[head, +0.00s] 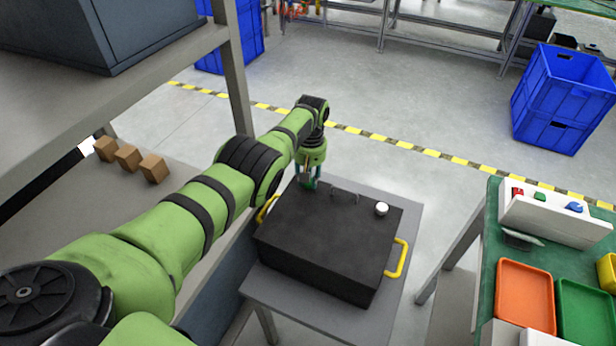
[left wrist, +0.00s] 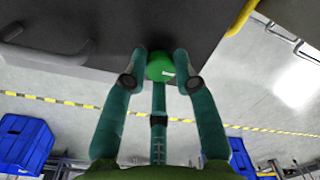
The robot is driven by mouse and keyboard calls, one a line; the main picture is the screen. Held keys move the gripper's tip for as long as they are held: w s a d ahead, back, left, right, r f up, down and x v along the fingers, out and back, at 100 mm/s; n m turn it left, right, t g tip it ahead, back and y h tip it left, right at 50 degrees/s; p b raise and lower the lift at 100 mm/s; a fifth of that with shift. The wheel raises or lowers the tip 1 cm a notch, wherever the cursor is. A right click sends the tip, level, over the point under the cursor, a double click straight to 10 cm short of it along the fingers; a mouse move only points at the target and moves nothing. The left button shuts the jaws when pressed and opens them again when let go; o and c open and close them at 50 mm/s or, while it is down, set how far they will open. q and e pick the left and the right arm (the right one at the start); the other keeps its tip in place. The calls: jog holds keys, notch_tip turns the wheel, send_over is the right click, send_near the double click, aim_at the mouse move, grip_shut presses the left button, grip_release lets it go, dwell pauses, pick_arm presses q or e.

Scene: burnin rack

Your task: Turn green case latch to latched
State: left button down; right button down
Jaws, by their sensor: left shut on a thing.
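The black case (head: 325,240) lies on a small grey table. In the left wrist view the green case latch (left wrist: 160,66) is a round green knob with a small white mark, on the case's dark face near its edge. My left gripper (head: 311,183) reaches down to the far left corner of the case. In the left wrist view its fingers (left wrist: 160,80) close on both sides of the green latch. In the head view the arm and gripper hide this latch. My right gripper is not in view.
A white round knob (head: 381,209) and grey handle loops stand along the case's far edge. Yellow handles (head: 397,258) stick out at its sides. A shelf post (head: 236,80) stands left, a green bench (head: 487,270) with trays right. Blue crates (head: 563,98) stand on the floor.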

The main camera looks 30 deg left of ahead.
pick_arm(q)
jog(key=shift+s+d+f, duration=0.15)
jog(key=shift+s+f, duration=0.1)
jog(key=c, duration=1)
grip_release()
jog(key=shift+w+r, duration=0.1)
jog(key=shift+r, duration=0.05)
jog(key=shift+r, duration=0.1)
jog(key=shift+w+r, duration=0.2)
jog(key=shift+r, duration=0.5)
notch_tip(320, 180, up, 10)
jog(key=shift+d+r, duration=0.1)
jog(key=shift+r, duration=0.1)
